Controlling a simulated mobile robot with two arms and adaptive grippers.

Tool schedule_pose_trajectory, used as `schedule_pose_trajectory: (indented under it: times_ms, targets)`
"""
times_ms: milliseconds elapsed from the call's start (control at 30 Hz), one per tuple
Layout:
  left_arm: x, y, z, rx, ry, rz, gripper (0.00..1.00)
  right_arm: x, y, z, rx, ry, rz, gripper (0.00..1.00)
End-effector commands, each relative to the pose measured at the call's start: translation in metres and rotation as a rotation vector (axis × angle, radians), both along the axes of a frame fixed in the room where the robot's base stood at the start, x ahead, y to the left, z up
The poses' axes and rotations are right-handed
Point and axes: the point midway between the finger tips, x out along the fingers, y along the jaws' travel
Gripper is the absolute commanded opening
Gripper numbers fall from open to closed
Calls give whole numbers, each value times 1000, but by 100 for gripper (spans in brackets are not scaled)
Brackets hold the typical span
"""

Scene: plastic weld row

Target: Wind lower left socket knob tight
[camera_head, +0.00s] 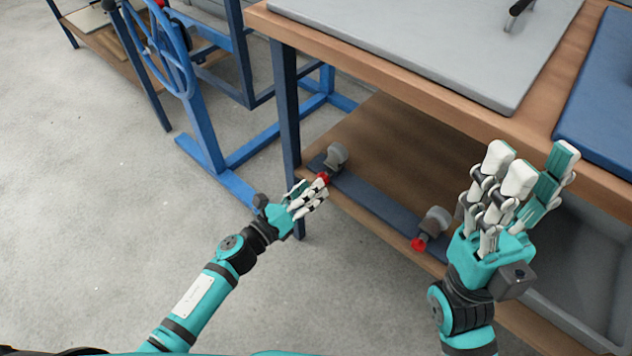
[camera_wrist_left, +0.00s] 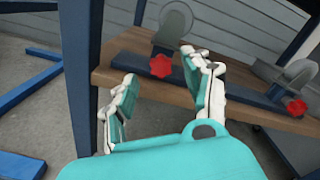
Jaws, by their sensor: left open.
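Two grey sockets with red knobs stand on a dark strip on the lower wooden shelf. The left socket (camera_head: 337,156) has its red knob (camera_head: 323,177) facing the shelf's front edge. In the left wrist view this red star-shaped knob (camera_wrist_left: 161,66) shows just beyond the fingers. My left gripper (camera_head: 312,196) is open, its fingertips close to the knob. In the wrist view the knob lies between the open fingers (camera_wrist_left: 160,90), with no clear contact visible. My right gripper (camera_head: 525,170) is raised with its fingers spread, holding nothing.
The right socket (camera_head: 434,221) with a red knob (camera_head: 418,245) stands farther right on the shelf (camera_head: 400,150). A blue table leg (camera_head: 286,100) rises left of the left socket. The worktop (camera_head: 390,72) overhangs the shelf. A grey bin (camera_head: 590,260) sits at right.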

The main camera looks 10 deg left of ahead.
Motion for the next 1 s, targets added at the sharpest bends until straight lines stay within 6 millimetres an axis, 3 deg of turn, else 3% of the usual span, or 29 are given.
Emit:
schedule_pose_trajectory:
  times_ms: [200, 400, 867, 967, 1000]
  targets:
    - [-41, 29, -1, 1, 4, 0, 50, 0, 0, 1, 1, -3, 0, 40]
    - [-65, 47, -1, 0, 3, 1, 50, 0, 0, 1, 1, -3, 0, 40]
    - [-73, 52, 0, -2, 0, 0, 50, 0, 0, 1, 1, -3, 1, 40]
    - [-74, 45, 15, -80, 8, -15, 50, 0, 0, 1, 1, -3, 1, 40]
    - [-76, 39, 28, -159, 19, -32, 50, 0, 0, 1, 1, -3, 1, 40]
